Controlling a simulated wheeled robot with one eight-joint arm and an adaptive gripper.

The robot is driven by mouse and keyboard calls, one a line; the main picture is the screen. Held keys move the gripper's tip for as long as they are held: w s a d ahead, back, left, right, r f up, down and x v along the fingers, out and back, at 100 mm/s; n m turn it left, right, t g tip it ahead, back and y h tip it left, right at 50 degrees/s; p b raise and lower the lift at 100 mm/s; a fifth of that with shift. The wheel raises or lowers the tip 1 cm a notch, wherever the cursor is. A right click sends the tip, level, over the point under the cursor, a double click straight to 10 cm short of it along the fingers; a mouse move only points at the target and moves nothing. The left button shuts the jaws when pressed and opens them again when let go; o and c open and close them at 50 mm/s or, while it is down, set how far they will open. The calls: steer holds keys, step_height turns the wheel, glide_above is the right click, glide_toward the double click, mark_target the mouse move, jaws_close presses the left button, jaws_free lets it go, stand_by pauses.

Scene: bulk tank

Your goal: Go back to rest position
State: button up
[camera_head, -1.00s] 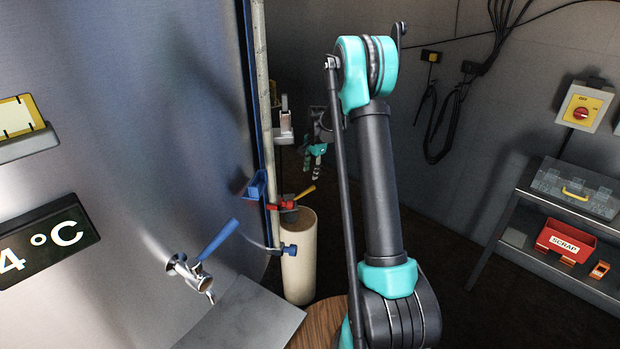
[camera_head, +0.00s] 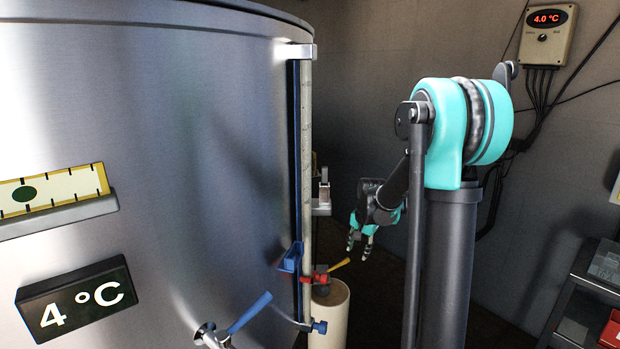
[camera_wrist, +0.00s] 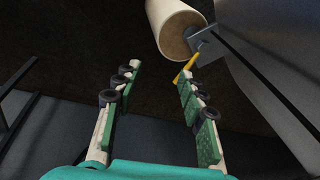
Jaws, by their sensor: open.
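My gripper (camera_head: 360,243) hangs in the air to the right of the steel tank (camera_head: 190,190), above the floor. In the wrist view my gripper (camera_wrist: 152,105) shows its two green-padded fingers spread apart with nothing between them. In the head view my teal and dark arm stands upright at the right of the gripper. A red valve with a yellow handle (camera_head: 340,264) sits just below and left of the gripper, apart from it. The yellow handle also shows in the wrist view (camera_wrist: 186,69), beyond the right finger.
A cream cylinder (camera_head: 328,312) stands under the red valve; its rim also shows in the wrist view (camera_wrist: 180,38). A blue-handled tap (camera_head: 246,314) juts from the tank front. A shelf (camera_head: 575,300) stands at right. A temperature box (camera_head: 547,35) hangs on the back wall.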

steer(key=s+d+f+n, duration=0.1)
steer(key=s+n, duration=0.3)
steer(key=s, duration=1)
steer(key=s+d+f+n+t, duration=0.1)
steer(key=s+f+n, duration=0.1)
steer(key=s, duration=1.2)
steer(key=shift+s+f+n+h, duration=0.25)
steer(key=shift+s+n+h, duration=0.1)
steer(key=shift+n, duration=0.55)
stand_by(0.6)
